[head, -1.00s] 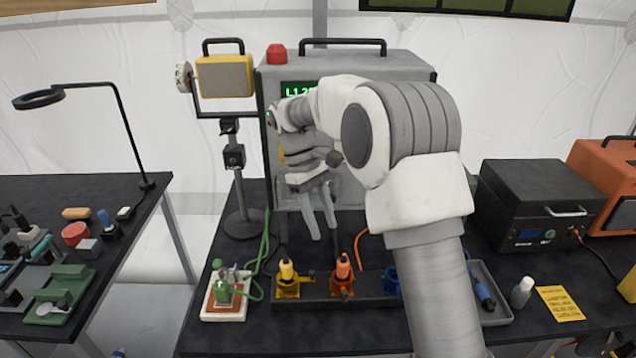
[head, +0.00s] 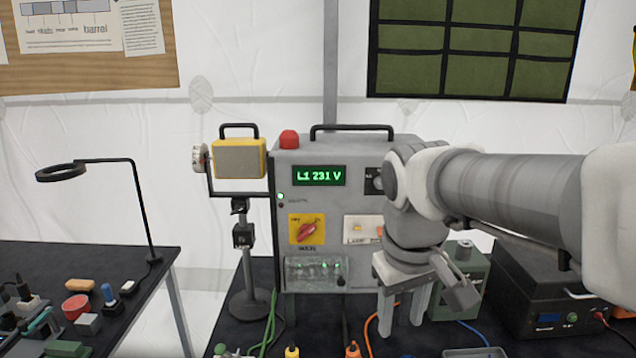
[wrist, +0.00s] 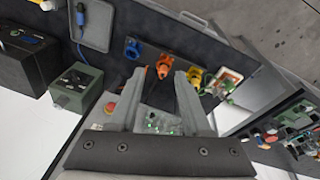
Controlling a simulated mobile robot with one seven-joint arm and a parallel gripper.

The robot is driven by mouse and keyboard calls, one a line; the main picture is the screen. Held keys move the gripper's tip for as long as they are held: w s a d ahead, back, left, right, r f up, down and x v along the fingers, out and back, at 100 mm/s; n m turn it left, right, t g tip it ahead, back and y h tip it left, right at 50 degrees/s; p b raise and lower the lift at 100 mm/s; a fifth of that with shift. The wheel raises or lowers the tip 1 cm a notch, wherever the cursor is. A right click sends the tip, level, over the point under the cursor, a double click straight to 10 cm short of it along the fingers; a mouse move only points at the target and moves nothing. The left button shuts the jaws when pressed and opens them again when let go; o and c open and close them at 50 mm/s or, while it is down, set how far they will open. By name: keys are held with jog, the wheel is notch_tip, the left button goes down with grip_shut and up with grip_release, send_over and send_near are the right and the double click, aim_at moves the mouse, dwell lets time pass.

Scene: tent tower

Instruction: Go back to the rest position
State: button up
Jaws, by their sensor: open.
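My gripper (head: 402,304) hangs in front of the right part of a grey power cabinet, fingers pointing down, open and empty. In the wrist view my gripper (wrist: 158,104) shows both fingers apart with nothing held between them. The grey cabinet (head: 360,275) has a lit green display (head: 319,175) reading L1 231 V. It also carries a yellow panel with a red rotary switch (head: 307,231) and a clear cover (head: 312,272) with green lights behind it. My arm hides part of the cabinet's right side.
A yellow lamp (head: 239,158) on a stand is left of the cabinet. A green box (head: 462,275) and a black box (head: 530,300) stand to the right. Blue (wrist: 133,48), orange (wrist: 164,66) and yellow (wrist: 194,76) connectors show in the wrist view. A left table holds a ring lamp (head: 62,172).

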jog(key=s+d+f+m+t, duration=0.2)
jog(key=s+m+t, duration=0.1)
jog(key=s, duration=0.6)
jog(key=shift+s+d+y, duration=0.25)
jog(key=shift+s+y, duration=0.05)
jog(key=shift+y, duration=0.1)
